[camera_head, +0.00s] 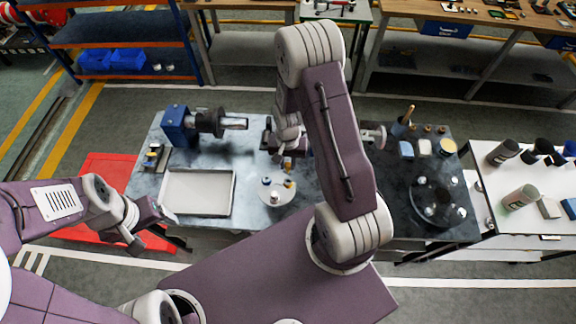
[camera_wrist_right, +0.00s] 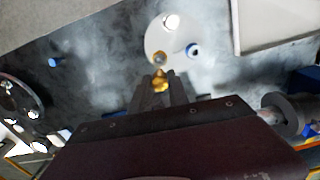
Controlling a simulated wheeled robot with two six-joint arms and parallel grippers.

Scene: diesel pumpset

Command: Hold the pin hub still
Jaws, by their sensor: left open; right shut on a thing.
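My right gripper (camera_wrist_right: 161,92) is shut on a small brass-coloured piece (camera_wrist_right: 160,80) held at its fingertips. In the head view my right gripper (camera_head: 288,148) is over the grey table, and my arm partly hides it. A round pale plate (camera_wrist_right: 176,40) with small knobs on it lies just beyond the fingertips; it also shows in the head view (camera_head: 287,197). I cannot tell which part is the pin hub, or whether the brass piece touches the plate. My left gripper (camera_head: 152,226) is open and empty left of the white tray (camera_head: 198,213), near the table's front.
A blue vise-like fixture (camera_head: 178,126) stands at the table's back left. A dark round plate (camera_head: 428,190) with several pale knobs sits at the right. Cups and blocks stand on a white table (camera_head: 495,207) further right. A red mat (camera_head: 108,172) lies on the floor.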

